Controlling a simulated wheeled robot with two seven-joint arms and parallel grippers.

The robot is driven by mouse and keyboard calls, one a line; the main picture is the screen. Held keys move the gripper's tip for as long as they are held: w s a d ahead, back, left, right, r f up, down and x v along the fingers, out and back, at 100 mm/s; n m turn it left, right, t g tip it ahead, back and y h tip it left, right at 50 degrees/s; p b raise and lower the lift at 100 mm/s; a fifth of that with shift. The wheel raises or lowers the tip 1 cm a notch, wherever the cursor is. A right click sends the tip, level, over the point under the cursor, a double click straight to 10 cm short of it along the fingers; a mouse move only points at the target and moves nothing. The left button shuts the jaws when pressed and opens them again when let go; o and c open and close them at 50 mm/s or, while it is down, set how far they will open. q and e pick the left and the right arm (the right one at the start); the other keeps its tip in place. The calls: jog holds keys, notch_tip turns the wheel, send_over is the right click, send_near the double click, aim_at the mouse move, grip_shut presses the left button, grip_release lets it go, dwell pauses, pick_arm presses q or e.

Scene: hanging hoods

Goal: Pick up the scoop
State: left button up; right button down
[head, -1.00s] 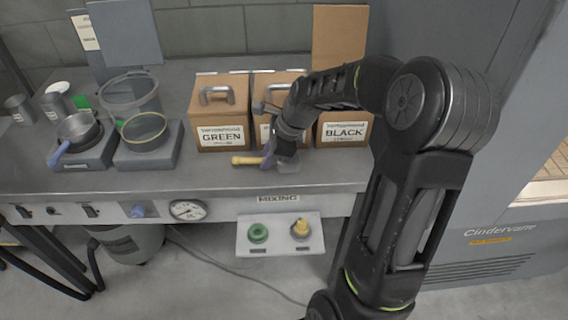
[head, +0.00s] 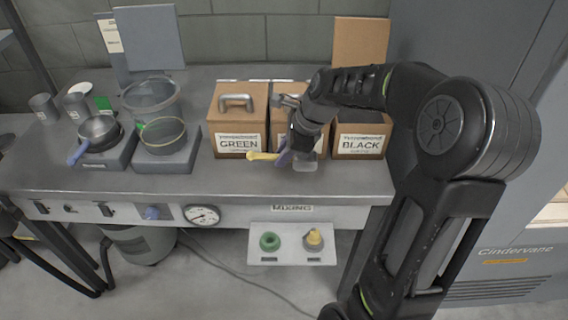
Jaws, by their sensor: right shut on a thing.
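The scoop's yellow handle (head: 262,156) points left, in front of the box labelled GREEN. Its clear or grey scoop end (head: 303,162) shows to the right of my right gripper (head: 285,156). My right gripper is shut on the scoop at the middle, close above the bench and in front of the boxes. My left gripper is not in view.
The GREEN box (head: 238,143) has a lid with a metal handle. The BLACK box (head: 358,146) looks open, partly behind my arm. Pans and a sieve (head: 163,134) stand on grey blocks at left. The bench front (head: 230,181) is clear.

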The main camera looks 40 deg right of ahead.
notch_tip(320, 180, up, 6)
jog(key=shift+f, duration=0.15)
jog(key=shift+a+f, duration=0.1)
jog(key=shift+f, duration=0.05)
dwell(0.7)
